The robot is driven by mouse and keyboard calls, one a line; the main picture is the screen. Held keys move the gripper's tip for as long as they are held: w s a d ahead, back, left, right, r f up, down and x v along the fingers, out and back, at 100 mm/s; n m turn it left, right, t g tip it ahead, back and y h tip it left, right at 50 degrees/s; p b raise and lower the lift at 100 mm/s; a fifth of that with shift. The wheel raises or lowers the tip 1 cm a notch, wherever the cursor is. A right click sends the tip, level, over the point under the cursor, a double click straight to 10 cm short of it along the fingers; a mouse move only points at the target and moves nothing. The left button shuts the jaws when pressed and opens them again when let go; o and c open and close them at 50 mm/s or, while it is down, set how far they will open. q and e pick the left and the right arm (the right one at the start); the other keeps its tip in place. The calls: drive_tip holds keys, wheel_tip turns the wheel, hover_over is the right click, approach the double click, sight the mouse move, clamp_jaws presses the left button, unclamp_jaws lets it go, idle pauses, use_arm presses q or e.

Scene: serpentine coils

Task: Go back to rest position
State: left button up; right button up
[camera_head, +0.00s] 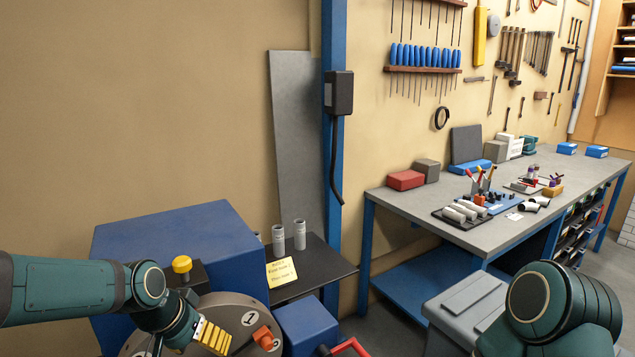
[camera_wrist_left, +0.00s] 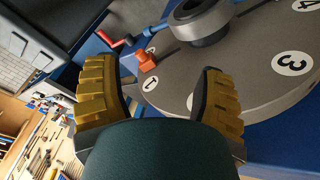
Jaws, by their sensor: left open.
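My left gripper (camera_head: 214,338) reaches in from the lower left in the head view, with yellow ribbed fingers. It is over the grey round plate (camera_head: 235,304) with numbered white labels, near an orange piece (camera_head: 263,337). In the left wrist view my left gripper (camera_wrist_left: 160,78) has its fingers spread wide with nothing between them. The plate (camera_wrist_left: 255,75) lies beyond the fingers, with the orange piece (camera_wrist_left: 146,60) at its edge. My right arm shows at the lower right of the head view. Its gripper is out of view.
A blue machine housing (camera_head: 175,245) stands behind the plate. A black shelf (camera_head: 325,262) holds grey cylinders (camera_head: 299,234) and a yellow note (camera_head: 281,272). A red handle (camera_head: 350,347) sticks out at the bottom. A workbench (camera_head: 400,198) with tools stands at right.

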use_arm(q)
drive_tip(key=d+f+n, duration=0.1)
drive_tip(key=d+f, duration=0.4)
drive_tip(key=f, duration=0.7)
drive_tip(key=s+d+f+n+g, duration=0.1)
drive_tip(key=s+d+f, duration=0.2)
drive_tip(key=s+f, duration=0.3)
drive_tip(key=s+d+f+n, duration=0.1)
drive_tip(key=s+d+f, duration=0.2)
drive_tip(key=s+f, duration=0.4)
wheel_tip(320, 180, down, 4)
drive_tip(key=shift+s+n+g+h, duration=0.3)
drive_tip(key=shift+g+h, duration=0.1)
